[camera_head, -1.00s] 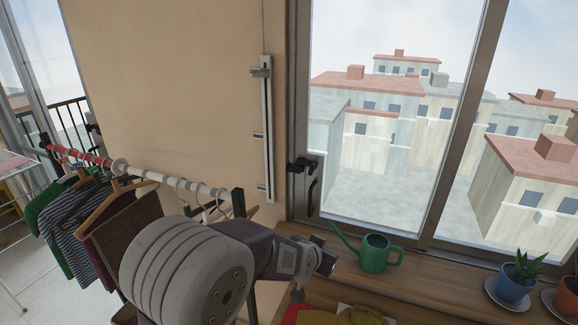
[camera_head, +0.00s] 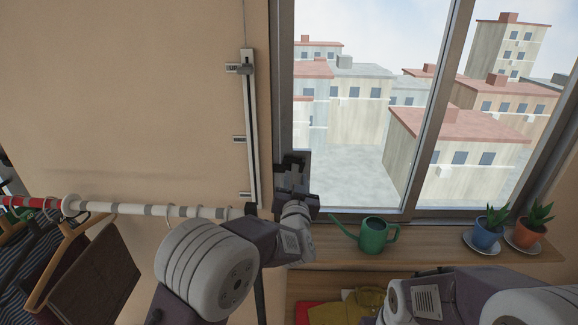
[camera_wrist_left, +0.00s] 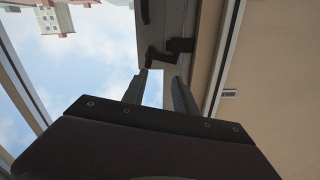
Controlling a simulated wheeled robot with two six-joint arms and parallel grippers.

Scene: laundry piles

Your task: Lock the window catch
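The window catch (camera_wrist_left: 178,46) is a small dark piece on the grey window frame, seen just beyond the fingertips in the left wrist view. My left gripper (camera_head: 292,168) is raised at the window's left frame and hides most of the catch in the head view. In the left wrist view the left gripper (camera_wrist_left: 160,80) has its two fingers apart with a gap between them. Nothing shows held between them, and I cannot tell whether a fingertip touches the catch. My right arm comes in at the bottom right; its gripper is out of view.
A green watering can (camera_head: 374,236) stands on the wooden sill (camera_head: 420,248), close right of my left gripper. Two potted plants (camera_head: 489,228) stand farther right. A clothes rail (camera_head: 150,210) with hangers is at the left. Yellow cloth (camera_head: 350,308) lies below the sill.

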